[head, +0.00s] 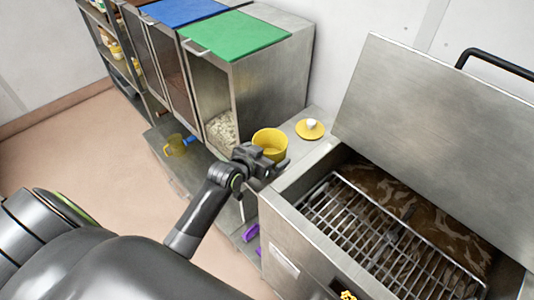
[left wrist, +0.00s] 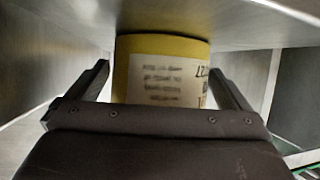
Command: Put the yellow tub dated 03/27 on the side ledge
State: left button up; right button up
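The yellow tub (head: 270,144) stands upright and open-topped on the steel side ledge (head: 318,114), between the bins and the steel tank. In the left wrist view the tub (left wrist: 162,45) shows a white label, with upside-down print and what looks like "27" at its right edge; the full date is not readable. My left gripper (head: 268,166) is at the near side of the tub. Its fingers are open, one on each side of the tub, with a visible gap at both sides. My right gripper is not in view.
A yellow lid with a white knob (head: 310,128) lies on the ledge behind the tub. The open tank (head: 283,222) with a wire rack (head: 385,235) is at the right. Bins with green (head: 234,36) and blue lids stand behind left. A yellow jug (head: 175,146) sits lower left.

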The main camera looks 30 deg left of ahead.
pick_arm(q)
jog(key=shift+r, duration=0.2)
jog(key=v, duration=1.2)
jog(key=shift+b, duration=0.35)
jog(key=shift+s+f, duration=0.1)
